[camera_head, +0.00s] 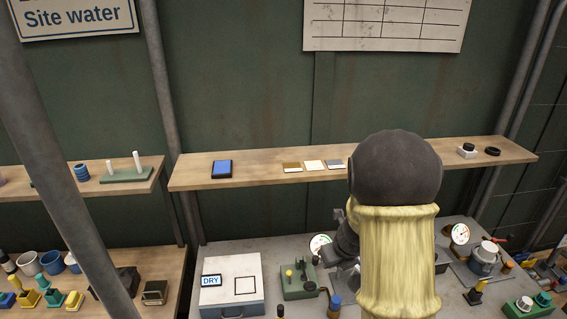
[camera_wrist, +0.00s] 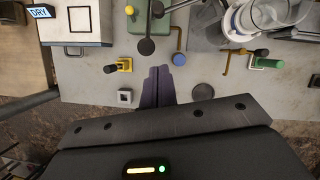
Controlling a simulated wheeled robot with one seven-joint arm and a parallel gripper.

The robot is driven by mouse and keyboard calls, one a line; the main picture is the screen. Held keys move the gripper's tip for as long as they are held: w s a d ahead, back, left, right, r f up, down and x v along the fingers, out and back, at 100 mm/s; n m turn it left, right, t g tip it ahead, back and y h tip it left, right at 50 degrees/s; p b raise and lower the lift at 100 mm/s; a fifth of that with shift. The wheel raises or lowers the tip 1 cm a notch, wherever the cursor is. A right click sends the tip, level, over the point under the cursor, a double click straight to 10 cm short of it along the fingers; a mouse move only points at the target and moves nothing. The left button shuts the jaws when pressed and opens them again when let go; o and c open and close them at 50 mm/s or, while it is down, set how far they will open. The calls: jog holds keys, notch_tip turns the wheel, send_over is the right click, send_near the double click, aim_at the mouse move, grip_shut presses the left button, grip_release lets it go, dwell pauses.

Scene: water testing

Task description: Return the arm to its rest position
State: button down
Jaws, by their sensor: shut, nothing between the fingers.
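My arm rises at the right of centre in the head view, with a yellow sleeve and a dark rounded joint, and hides part of the bench behind it. My gripper (camera_wrist: 158,84) shows in the wrist view with its dark fingers together and nothing between them. It is over the front part of the grey bench (camera_wrist: 85,96), between a small yellow fitting (camera_wrist: 124,65) and a blue-topped knob (camera_wrist: 179,59). I cannot tell its height above the bench. In the head view the fingertips are hidden or too small to make out.
A white box marked DRY (camera_head: 231,279) and a green valve block (camera_head: 299,281) stand on the bench left of my arm. A wooden shelf (camera_head: 260,171) above holds a blue device (camera_head: 221,169) and small items. A metal pot (camera_head: 484,261) stands at right. A grey post (camera_head: 62,170) crosses the left.

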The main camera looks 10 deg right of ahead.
jog(key=s+a+n+b, duration=0.1)
jog(key=s+n, duration=0.4)
jog(key=n, duration=0.6)
jog(key=s+a+r+n+g+b, duration=0.1)
jog(key=s+a+n, duration=0.2)
jog(key=s+n, duration=0.3)
jog(key=s+a+r+n+h+b, duration=0.1)
jog(key=s+n, duration=0.4)
jog(key=n, duration=1.1)
jog(key=shift+s+a+g+b, duration=0.3)
jog(key=shift+a+b, duration=0.2)
jog(key=shift+r, duration=0.1)
